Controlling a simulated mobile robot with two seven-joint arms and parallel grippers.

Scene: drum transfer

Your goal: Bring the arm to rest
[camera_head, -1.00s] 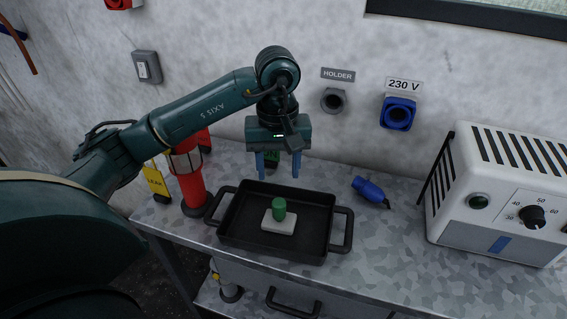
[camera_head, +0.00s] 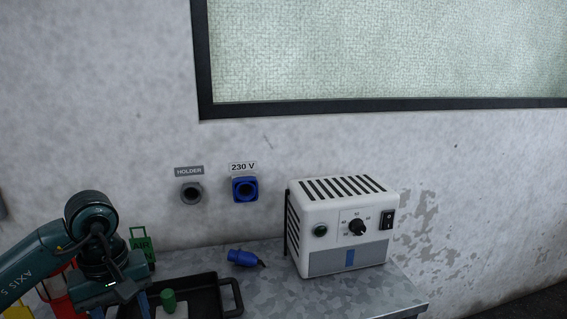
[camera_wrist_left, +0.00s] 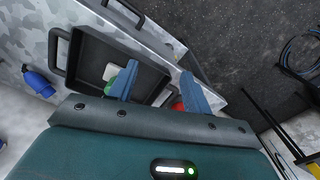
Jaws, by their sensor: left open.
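My left arm (camera_head: 40,262) comes in from the left in the head view, bent down at the wrist. My left gripper (camera_head: 121,308) is open and empty, to the left of the green cylinder (camera_head: 168,301); its fingers run to the lower picture edge. The cylinder stands on a pale block (camera_head: 175,313) in the black tray (camera_head: 210,285). In the left wrist view the open fingers (camera_wrist_left: 159,75) show, with the tray (camera_wrist_left: 85,50) beyond; one finger partly hides the cylinder (camera_wrist_left: 110,83). My right gripper is not in view.
A blue plug (camera_head: 244,259) lies on the metal bench (camera_head: 350,295), right of the tray. A white heater-like box (camera_head: 345,225) stands farther right. The wall has a holder socket (camera_head: 190,193) and a blue 230 V socket (camera_head: 244,189). A green rack-like object (camera_head: 142,246) stands behind my wrist.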

